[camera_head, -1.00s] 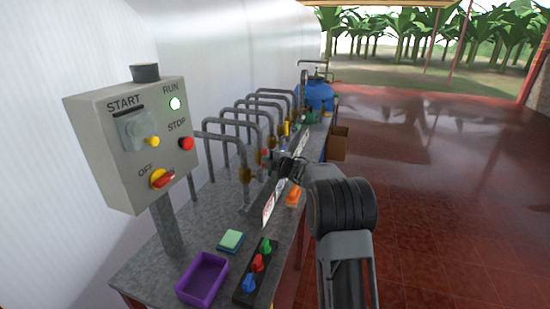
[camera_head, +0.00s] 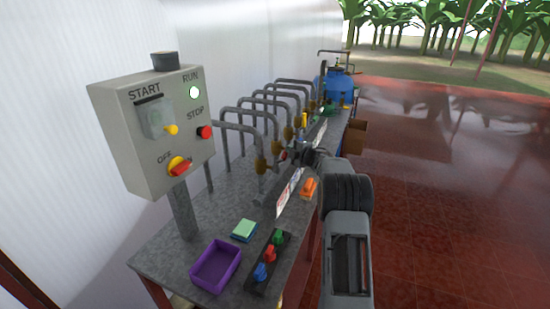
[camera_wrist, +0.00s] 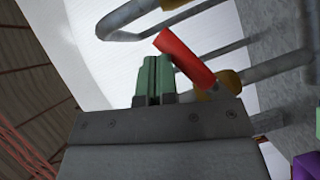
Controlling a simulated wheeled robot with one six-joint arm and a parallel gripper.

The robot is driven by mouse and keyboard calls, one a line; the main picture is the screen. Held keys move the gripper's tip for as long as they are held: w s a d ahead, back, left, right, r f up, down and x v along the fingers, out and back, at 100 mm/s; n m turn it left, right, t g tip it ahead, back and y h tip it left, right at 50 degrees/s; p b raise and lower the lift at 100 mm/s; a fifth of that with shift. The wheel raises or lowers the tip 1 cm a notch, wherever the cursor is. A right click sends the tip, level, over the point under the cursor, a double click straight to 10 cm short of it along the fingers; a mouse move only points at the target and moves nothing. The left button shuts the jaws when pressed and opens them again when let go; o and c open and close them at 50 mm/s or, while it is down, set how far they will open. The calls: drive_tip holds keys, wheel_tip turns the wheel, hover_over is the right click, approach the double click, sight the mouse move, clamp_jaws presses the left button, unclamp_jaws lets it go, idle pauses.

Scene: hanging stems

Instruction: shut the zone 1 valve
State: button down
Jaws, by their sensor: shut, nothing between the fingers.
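My gripper (camera_head: 293,154) is at the row of pipes in the head view, beside the nearer valves. In the wrist view its green fingers (camera_wrist: 154,65) are together, with nothing between them. A red valve lever (camera_wrist: 185,56) slants just right of the fingertips; whether they touch it I cannot tell. Brass-coloured valve bodies (camera_wrist: 229,78) sit on the grey pipes behind it. In the head view, the nearest brass valve (camera_head: 262,167) hangs on the nearest bent pipe. My arm hides part of the row, and I cannot read which valve is zone 1.
A grey control box (camera_head: 155,145) with a lit RUN lamp stands at the left. The metal bench (camera_head: 205,215) holds a purple tray (camera_head: 216,265), a green-topped sponge (camera_head: 244,230), a black strip with coloured knobs (camera_head: 268,258) and an orange item (camera_head: 309,187). Red floor lies clear at right.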

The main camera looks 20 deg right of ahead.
drive_tip(key=shift+w+d+f+m+g+p, duration=0.15)
drive_tip(key=shift+w+f+p, duration=0.05)
drive_tip(key=shift+f+p, duration=0.35)
drive_tip(key=shift+w+d+f+m+g+p, duration=0.15)
drive_tip(key=shift+w+f+m+g+p, duration=0.1)
drive_tip(key=shift+f+p, duration=0.25)
drive_tip(key=shift+w+d+f+m+g+p, duration=0.1)
drive_tip(key=shift+w+d+f+p, duration=0.1)
drive_tip(key=shift+f+p, duration=0.35)
drive_tip(key=s+d+r, duration=0.6)
drive_tip(key=r, duration=0.3)
drive_tip(key=shift+s+d+r+p, duration=0.15)
drive_tip(key=shift+s+r+p, duration=0.05)
drive_tip(key=shift+s+p, duration=0.15)
drive_tip(key=shift+w, duration=0.1)
